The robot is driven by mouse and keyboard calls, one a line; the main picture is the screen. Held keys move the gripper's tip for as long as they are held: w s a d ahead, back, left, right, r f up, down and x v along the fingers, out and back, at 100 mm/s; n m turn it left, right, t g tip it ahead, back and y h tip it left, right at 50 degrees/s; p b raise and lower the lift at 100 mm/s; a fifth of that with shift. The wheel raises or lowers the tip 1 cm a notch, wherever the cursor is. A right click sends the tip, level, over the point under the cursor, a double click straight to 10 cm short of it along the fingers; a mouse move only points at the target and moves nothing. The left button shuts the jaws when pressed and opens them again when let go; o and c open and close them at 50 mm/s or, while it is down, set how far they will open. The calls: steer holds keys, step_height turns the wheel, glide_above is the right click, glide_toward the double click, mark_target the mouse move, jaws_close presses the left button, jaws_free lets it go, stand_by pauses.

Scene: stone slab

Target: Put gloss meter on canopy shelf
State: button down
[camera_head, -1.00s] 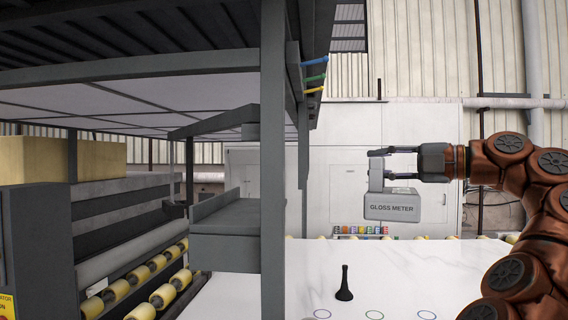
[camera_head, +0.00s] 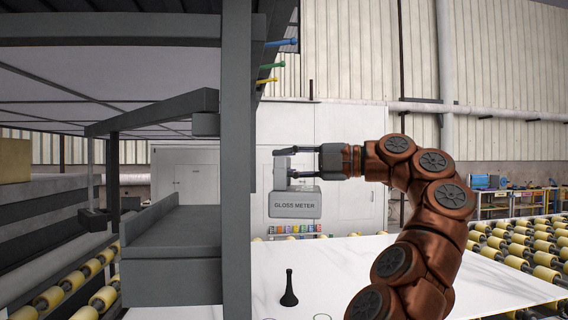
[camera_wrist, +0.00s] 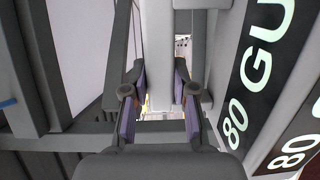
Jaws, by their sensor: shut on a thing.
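The gloss meter (camera_head: 296,203) is a light grey box with its name on the front and a handle on top. My gripper (camera_head: 292,163) is shut on its handle and holds it in the air above the white slab, level and upright. In the wrist view the fingers (camera_wrist: 158,112) close on the handle. The canopy shelf (camera_head: 172,228) is a grey tray-like ledge with a raised edge, left of the gloss meter, behind a grey post. Its visible top looks empty. The gloss meter is apart from the shelf and post in the head view.
The grey upright post (camera_head: 237,150) stands between gloss meter and shelf in the picture. A dark canopy spans the top left. A black tapered object (camera_head: 289,290) stands on the white slab (camera_head: 340,265). Roller conveyors lie on both sides. Coloured hooks (camera_head: 281,43) stick out from the post.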

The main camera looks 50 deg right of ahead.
steer(key=shift+x, duration=0.9)
steer(key=f+b+x, duration=0.2)
steer(key=b+x, duration=0.3)
steer(key=x, duration=1.5)
steer(key=c, duration=0.8)
jaws_free()
steer(key=shift+c, duration=0.2)
steer(key=shift+f, duration=0.1)
steer(key=shift+s+d, duration=0.1)
steer(key=v, duration=1.1)
steer(key=shift+s, duration=0.4)
